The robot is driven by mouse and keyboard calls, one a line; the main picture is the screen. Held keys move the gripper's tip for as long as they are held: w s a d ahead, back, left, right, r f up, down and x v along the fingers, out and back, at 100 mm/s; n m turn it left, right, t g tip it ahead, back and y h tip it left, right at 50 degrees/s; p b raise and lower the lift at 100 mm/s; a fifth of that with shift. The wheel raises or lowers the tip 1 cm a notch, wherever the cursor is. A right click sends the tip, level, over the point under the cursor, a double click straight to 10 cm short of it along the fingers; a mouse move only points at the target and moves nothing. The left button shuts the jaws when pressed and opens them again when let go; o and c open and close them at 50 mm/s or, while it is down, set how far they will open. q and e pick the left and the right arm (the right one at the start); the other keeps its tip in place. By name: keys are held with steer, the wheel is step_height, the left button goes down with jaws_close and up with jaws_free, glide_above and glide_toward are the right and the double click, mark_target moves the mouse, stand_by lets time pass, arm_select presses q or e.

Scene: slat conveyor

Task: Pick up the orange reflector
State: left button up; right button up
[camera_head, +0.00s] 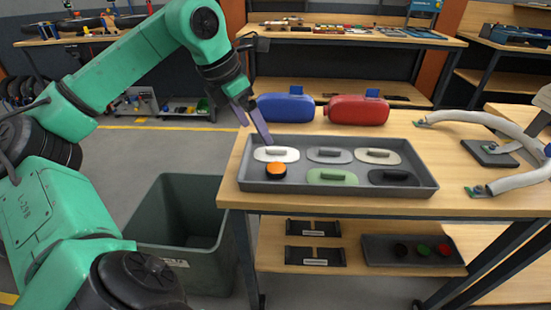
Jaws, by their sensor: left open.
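The orange reflector (276,168) is a small round orange disc on a dark base. It lies at the front left of the grey tray (340,192) on the wooden table. My left gripper (253,124) is open and empty, its fingers pointing down. In the picture it is above and left of the reflector, near the tray's back left corner. My right gripper is not in view.
The tray also holds several handled plates: white (276,156), grey, beige, green and dark. Blue (285,108) and red (357,110) canisters stand behind it.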

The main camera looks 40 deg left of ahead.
arm_select(q)
glide_toward(275, 168)
steer(key=f, duration=0.2)
steer(key=x, duration=0.6)
steer(key=shift+w+d, duration=0.2)
steer(key=shift+w, duration=0.2)
steer(key=shift+w+a+f, duration=0.1)
steer(key=shift+w+f, duration=0.15)
steer(key=shift+f, duration=0.2)
steer(key=shift+s+b, duration=0.1)
steer(key=shift+b, duration=0.2)
steer(key=c, duration=1.4)
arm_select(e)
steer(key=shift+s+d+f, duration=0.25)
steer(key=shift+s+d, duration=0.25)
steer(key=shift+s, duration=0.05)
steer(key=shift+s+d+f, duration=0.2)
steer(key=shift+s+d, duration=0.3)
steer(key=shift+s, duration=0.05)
